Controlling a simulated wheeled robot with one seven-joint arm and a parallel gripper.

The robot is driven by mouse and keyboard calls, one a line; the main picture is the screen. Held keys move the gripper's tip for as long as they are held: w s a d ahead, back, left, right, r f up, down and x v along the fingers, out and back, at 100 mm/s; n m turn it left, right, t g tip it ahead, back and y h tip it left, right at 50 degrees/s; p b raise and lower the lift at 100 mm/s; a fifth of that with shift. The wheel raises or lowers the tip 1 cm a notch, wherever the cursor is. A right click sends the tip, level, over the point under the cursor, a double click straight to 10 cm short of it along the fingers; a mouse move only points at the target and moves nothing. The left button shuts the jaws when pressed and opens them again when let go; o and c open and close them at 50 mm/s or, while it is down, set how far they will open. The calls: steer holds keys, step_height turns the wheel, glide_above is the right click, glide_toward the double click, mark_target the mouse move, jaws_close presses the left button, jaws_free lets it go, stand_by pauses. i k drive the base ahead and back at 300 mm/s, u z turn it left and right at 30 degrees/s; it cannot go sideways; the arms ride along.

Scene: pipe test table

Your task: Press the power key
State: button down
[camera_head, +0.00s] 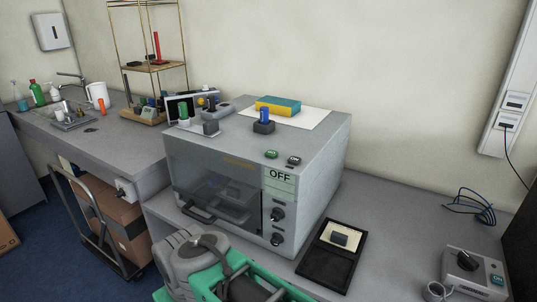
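A grey box-shaped machine (310,145) with a dark see-through front door stands on the table in the middle. Its front panel has a pale display (280,176) that reads OFF, with dark knobs below it. Grey and green parts, seemingly of my arm, show at the bottom, in front of the machine. My gripper's fingertips are not visible.
A control box (470,275) with a switch and green button stands at the far right. The tabletop between them is free.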

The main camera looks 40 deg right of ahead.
mark_target(293, 160)
steer(key=z, duration=1.15)
